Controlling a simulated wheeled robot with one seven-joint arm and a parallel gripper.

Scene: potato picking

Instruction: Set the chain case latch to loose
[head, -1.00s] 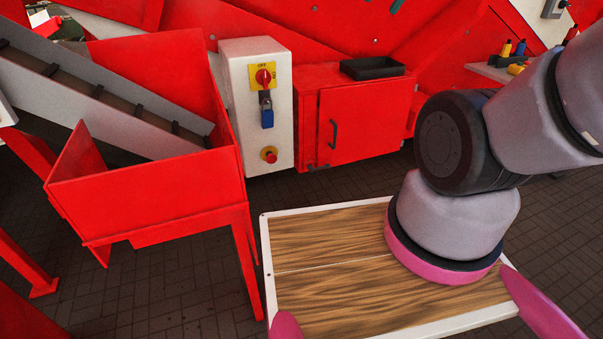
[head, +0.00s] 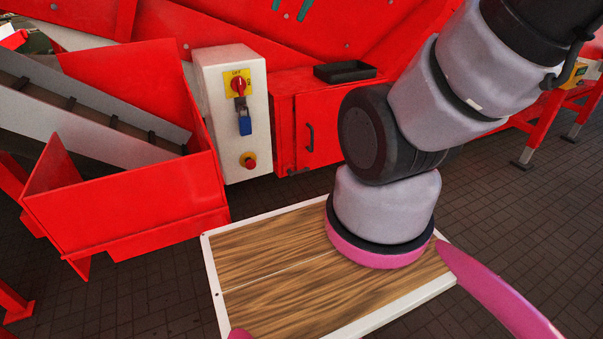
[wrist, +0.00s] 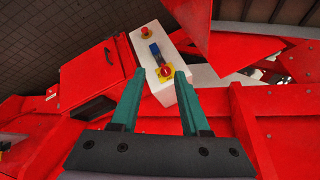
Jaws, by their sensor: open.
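No part is clearly recognisable as the chain case latch. A red cabinet (head: 345,122) with a black door handle (head: 310,138) stands against the red machine; its door looks shut. A small dark fitting shows at its lower edge, too small to make out. The cabinet also shows in the wrist view (wrist: 92,68), left of my gripper, with its handle (wrist: 93,108). My gripper (wrist: 158,73) is open, its two teal fingers apart with nothing between them. In the wrist view the grey control box lies beyond the fingertips.
The grey control box (head: 212,115) carries a red rotary switch (head: 238,86), a blue padlock (head: 244,123) and a red button (head: 249,162). A black tray (head: 345,71) sits on the cabinet. A red hopper (head: 125,205) stands at left. Tiled floor is clear at right.

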